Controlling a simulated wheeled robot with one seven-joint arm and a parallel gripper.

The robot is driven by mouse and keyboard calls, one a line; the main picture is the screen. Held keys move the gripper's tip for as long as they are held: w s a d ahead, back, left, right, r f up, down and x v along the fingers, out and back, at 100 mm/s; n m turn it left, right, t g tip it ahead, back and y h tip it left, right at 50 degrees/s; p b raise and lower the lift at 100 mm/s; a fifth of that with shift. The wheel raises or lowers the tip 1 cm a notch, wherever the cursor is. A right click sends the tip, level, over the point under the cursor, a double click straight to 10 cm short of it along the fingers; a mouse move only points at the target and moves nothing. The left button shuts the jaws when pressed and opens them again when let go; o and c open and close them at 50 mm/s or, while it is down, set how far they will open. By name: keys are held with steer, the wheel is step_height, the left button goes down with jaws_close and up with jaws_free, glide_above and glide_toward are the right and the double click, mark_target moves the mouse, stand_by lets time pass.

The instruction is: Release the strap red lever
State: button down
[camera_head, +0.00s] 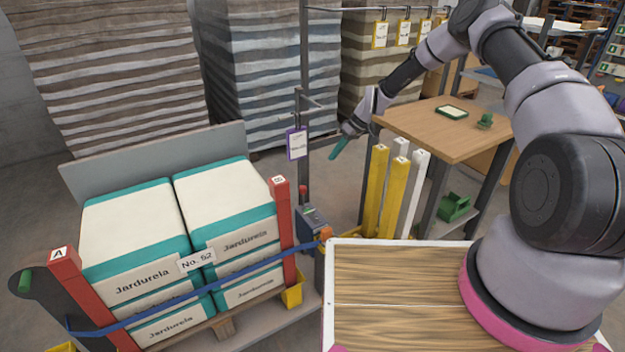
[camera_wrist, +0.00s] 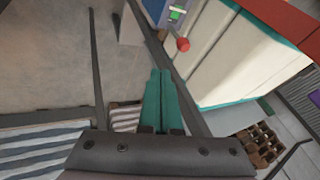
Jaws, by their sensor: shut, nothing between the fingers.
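A small lever with a red ball knob (camera_head: 303,190) stands on a grey-blue box (camera_head: 313,220) right of the red post marked B. In the wrist view the red knob (camera_wrist: 183,44) lies ahead and right of my fingertips, apart from them. A blue strap (camera_head: 215,284) crosses the front of the stacked white and teal sacks (camera_head: 140,240) and ends near an orange piece (camera_head: 325,233) by the box. My gripper (camera_head: 336,153), with teal fingers, is in the air above and right of the knob. Its fingers (camera_wrist: 160,73) are together and empty.
Red posts marked A (camera_head: 67,265) and B (camera_head: 280,200) flank the sacks. A tall grey pole (camera_head: 304,100) with a purple tag stands near my gripper. Yellow and white posts (camera_head: 376,190) and a wooden table (camera_head: 440,125) are to the right.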

glide_toward(303, 196)
steer(key=w+d+f, duration=0.1)
steer(key=w, duration=0.4)
steer(key=s+a, duration=0.1)
steer(key=s+a+f, duration=0.1)
steer(key=shift+s+a+f, duration=0.3)
steer(key=shift+s+a, duration=0.1)
